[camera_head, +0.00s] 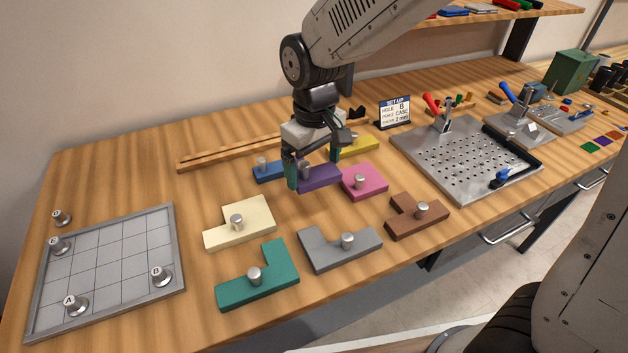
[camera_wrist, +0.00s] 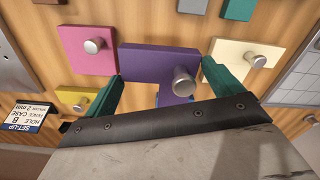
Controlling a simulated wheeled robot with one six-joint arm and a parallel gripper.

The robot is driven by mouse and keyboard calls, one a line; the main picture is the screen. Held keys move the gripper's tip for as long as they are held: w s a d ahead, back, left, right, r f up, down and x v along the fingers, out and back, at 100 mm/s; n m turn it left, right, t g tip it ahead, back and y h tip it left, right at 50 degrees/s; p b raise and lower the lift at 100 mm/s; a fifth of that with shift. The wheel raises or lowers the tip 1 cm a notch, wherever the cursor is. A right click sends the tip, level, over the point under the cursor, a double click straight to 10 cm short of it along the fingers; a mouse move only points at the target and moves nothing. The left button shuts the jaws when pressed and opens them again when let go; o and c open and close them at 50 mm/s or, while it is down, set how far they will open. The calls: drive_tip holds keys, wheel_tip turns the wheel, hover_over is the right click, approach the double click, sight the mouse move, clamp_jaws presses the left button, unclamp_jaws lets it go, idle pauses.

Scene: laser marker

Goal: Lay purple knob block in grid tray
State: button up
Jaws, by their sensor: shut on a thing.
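The purple knob block (camera_head: 320,178) is between the green fingers of my gripper (camera_head: 313,168), which is shut on it. In the wrist view the purple block (camera_wrist: 150,62) spans the space between the fingertips (camera_wrist: 163,72), its metal knob towards the right finger. I cannot tell exactly how high it is above the table. The grid tray (camera_head: 112,243) lies flat at the left end of the bench, well left of my gripper. Its grid cells are bare, with metal knobs labelled A and B near its front corners and another near its back left corner.
Cream (camera_head: 240,221), teal (camera_head: 262,282), grey (camera_head: 330,252), brown (camera_head: 405,224), pink (camera_head: 366,184), yellow (camera_head: 359,147) and blue (camera_head: 266,173) knob blocks lie around my gripper. A perforated metal plate (camera_head: 440,165) is at the right. Bare wood separates the cream block from the tray.

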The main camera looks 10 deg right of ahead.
sight(315, 172)
wheel_tip(315, 172, up, 10)
drive_tip(key=shift+f, duration=0.25)
idle(0.3)
